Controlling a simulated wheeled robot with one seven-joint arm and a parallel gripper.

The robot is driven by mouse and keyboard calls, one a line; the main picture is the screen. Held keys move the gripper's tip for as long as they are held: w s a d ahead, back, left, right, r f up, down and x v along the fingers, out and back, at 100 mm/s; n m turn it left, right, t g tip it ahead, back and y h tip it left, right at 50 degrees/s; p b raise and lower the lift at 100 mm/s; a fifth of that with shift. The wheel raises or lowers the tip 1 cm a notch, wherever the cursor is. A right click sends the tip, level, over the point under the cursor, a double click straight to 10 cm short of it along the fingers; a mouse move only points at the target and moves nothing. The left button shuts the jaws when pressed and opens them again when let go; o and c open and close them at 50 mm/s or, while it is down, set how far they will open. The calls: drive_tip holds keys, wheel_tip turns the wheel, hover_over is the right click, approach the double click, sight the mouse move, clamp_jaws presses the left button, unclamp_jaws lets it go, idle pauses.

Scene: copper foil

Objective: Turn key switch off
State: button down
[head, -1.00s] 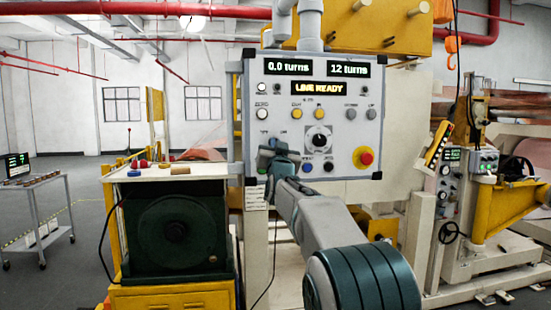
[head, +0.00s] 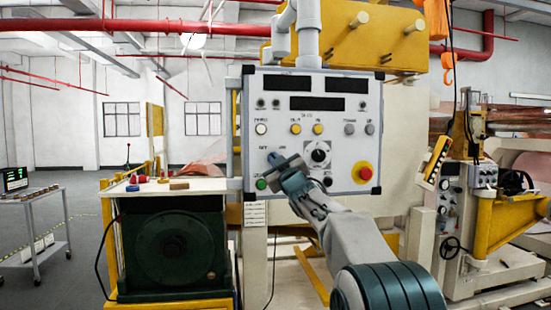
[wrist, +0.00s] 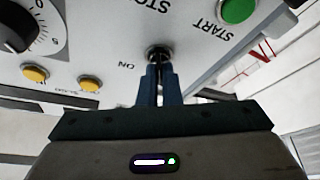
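The key switch (wrist: 158,54) is on the grey control panel (head: 347,110). In the wrist view it is a dark round lock with a silver rim, with an "ON" label beside it. My gripper (wrist: 158,72) has its two blue fingers close together on either side of the dark key at the lock, and looks shut on it. In the head view my gripper (head: 271,157) reaches the panel's lower left and hides the switch. The top displays (head: 348,85) and the message display (head: 316,103) are dark.
A green start button (wrist: 238,10) is close to the switch. A black dial (head: 319,152) and a red emergency button (head: 365,173) on yellow are to the right. A bench (head: 160,186) with small items stands left of the panel.

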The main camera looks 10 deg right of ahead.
idle(0.3)
drive_tip(key=c, duration=1.6)
unclamp_jaws()
drive_tip(key=shift+w, duration=0.1)
drive_tip(key=b+v, duration=0.4)
drive_tip(key=v, duration=1)
